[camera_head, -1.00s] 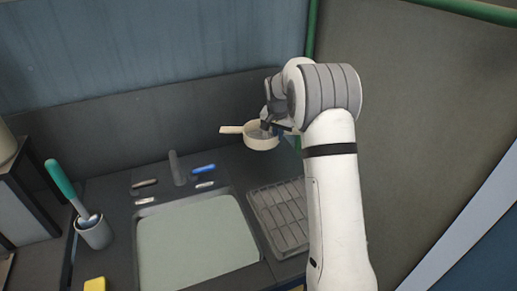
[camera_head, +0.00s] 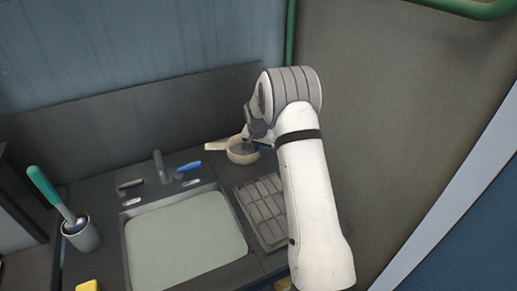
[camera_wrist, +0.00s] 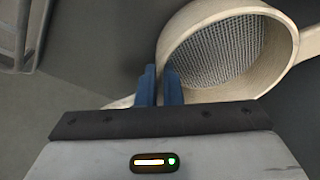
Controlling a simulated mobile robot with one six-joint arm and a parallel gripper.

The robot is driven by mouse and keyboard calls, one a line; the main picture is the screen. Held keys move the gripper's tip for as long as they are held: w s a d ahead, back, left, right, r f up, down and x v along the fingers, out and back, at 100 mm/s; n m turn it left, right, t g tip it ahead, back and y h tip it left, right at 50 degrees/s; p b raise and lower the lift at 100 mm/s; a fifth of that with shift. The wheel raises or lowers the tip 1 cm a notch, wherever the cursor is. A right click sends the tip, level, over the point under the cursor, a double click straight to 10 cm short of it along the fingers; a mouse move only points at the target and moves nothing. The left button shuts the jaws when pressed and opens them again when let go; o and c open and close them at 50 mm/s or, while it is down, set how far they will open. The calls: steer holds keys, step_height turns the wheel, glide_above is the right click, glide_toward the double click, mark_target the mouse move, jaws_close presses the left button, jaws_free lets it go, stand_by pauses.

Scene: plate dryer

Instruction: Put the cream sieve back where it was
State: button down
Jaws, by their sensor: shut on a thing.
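The cream sieve (camera_head: 243,154) is a round cream rim with a mesh and a handle that points left in the head view. It is at the back right of the counter, behind the drying rack. In the wrist view the sieve (camera_wrist: 283,40) fills the upper right, its grey mesh showing inside the rim. My gripper (camera_wrist: 160,72) is shut on the sieve's rim, with its two blue fingers either side of the wall. In the head view my gripper (camera_head: 254,137) is partly hidden by my arm. I cannot tell whether the sieve touches the counter.
A grey drying rack (camera_head: 262,212) lies right of the sink (camera_head: 185,240). A tap (camera_head: 160,167), a blue-handled item (camera_head: 189,166) and a brush in a holder (camera_head: 82,235) stand left of the sieve. A wall runs behind the counter, and a green post (camera_head: 290,40) is at the back.

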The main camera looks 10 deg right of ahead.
steer(key=c, duration=2)
jaws_free()
steer(key=shift+f, duration=0.2)
steer(key=shift+c, duration=0.2)
steer(key=o, duration=0.5)
steer(key=shift+r, duration=0.1)
steer(key=shift+c, duration=0.2)
